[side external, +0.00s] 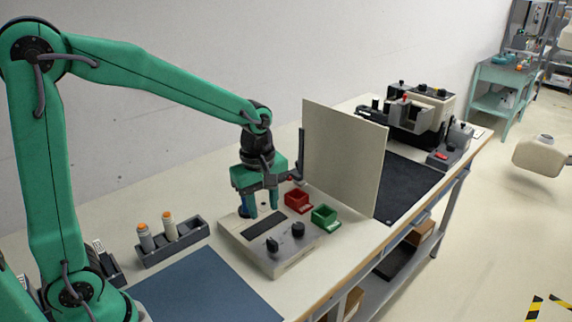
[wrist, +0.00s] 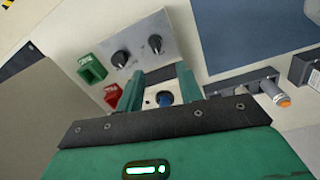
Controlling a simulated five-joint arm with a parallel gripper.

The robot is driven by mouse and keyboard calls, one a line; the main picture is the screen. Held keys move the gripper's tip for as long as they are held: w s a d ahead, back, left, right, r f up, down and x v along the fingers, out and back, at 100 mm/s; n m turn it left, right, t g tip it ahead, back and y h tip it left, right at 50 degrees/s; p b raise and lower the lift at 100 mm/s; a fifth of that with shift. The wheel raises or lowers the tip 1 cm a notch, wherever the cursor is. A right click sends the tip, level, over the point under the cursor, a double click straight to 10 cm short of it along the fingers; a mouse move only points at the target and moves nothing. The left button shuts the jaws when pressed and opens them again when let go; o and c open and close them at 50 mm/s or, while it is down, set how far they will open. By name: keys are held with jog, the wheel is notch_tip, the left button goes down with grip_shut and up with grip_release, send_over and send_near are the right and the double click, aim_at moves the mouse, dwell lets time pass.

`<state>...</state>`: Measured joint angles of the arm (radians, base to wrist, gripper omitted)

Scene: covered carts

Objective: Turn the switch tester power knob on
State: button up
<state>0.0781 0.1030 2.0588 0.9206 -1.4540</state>
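The switch tester (side external: 262,254) is a pale box with a grey sloped front face on the bench. Two black knobs, a near one (side external: 272,244) and a far one (side external: 298,229), stand on that face. They also show in the wrist view, one left (wrist: 120,58) and one right (wrist: 155,43). A blue round part (wrist: 164,98) shows between my fingers in the wrist view. No readable label tells which is the power knob. My gripper (side external: 262,208) points down over the tester's back part, fingers apart with nothing held between them.
A red bin (side external: 297,201) and a green bin (side external: 324,216) stand close beside the tester. A tall beige panel (side external: 343,155) rises behind them. A grey rack (side external: 172,246) with orange-topped bottles and a blue mat (side external: 205,290) lie on the left.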

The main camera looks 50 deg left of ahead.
aim_at(272, 240)
jog(key=shift+w+d+f+n+g, duration=0.15)
jog(key=shift+w+f+n, duration=0.35)
jog(key=shift+f, duration=0.2)
jog(key=shift+w+d+f+n+g, duration=0.15)
jog(key=shift+w+f+n, duration=0.2)
jog(key=shift+f+n, duration=0.3)
jog(key=shift+f, duration=0.1)
jog(key=shift+f, duration=3.8)
jog(key=shift+c, duration=0.5)
grip_shut()
